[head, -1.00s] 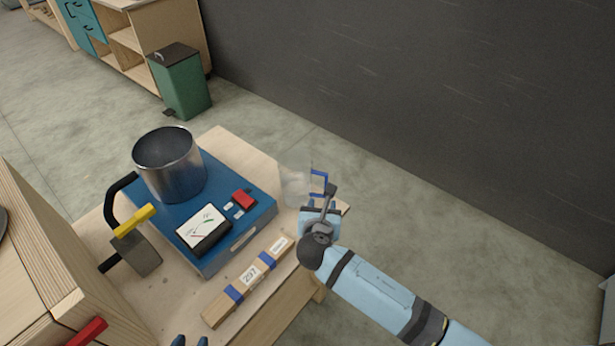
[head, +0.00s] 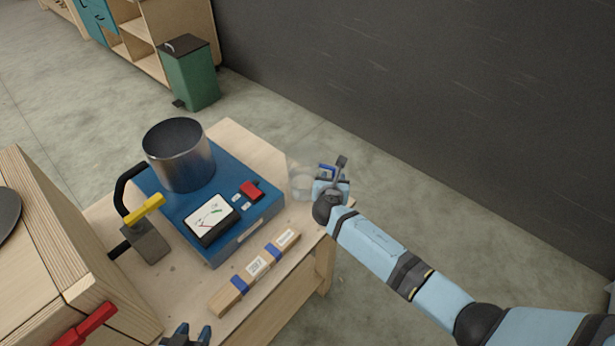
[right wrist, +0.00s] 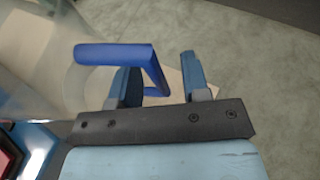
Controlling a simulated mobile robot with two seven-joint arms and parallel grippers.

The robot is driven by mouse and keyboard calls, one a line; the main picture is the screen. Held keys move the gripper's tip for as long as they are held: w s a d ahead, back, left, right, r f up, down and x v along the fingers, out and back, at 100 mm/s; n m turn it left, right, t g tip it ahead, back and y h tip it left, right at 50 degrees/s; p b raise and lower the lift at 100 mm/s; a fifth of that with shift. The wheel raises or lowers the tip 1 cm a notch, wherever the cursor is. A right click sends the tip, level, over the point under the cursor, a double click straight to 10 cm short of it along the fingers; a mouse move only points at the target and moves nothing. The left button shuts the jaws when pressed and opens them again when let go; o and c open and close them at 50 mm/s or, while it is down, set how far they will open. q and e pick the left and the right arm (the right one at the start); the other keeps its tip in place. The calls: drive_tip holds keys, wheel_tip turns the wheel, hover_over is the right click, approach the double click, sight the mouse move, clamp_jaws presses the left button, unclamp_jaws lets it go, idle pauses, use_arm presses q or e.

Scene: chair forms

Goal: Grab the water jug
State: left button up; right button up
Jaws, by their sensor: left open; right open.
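The water jug (head: 301,178) is clear and see-through, with a blue handle (head: 327,168). It stands at the right end of the wooden bench (head: 235,140). My right gripper (head: 328,176) is open at the handle side of the jug. In the right wrist view the blue handle (right wrist: 115,54) reaches in from the clear jug wall (right wrist: 45,60), and its outer bar lies between the open fingers of the right gripper (right wrist: 158,63). Whether the fingers touch it I cannot tell. My left gripper (head: 187,334) is open at the bottom edge, far from the jug.
A blue scale (head: 225,188) with a metal pot (head: 178,155) stands left of the jug. A taped wooden bar (head: 255,268) lies in front. A yellow-topped tool (head: 145,208) and a wooden cabinet (head: 60,250) are at left. A green bin (head: 190,75) stands behind.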

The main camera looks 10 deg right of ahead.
clamp_jaws()
drive_tip(key=shift+r, duration=0.1)
idle(0.4)
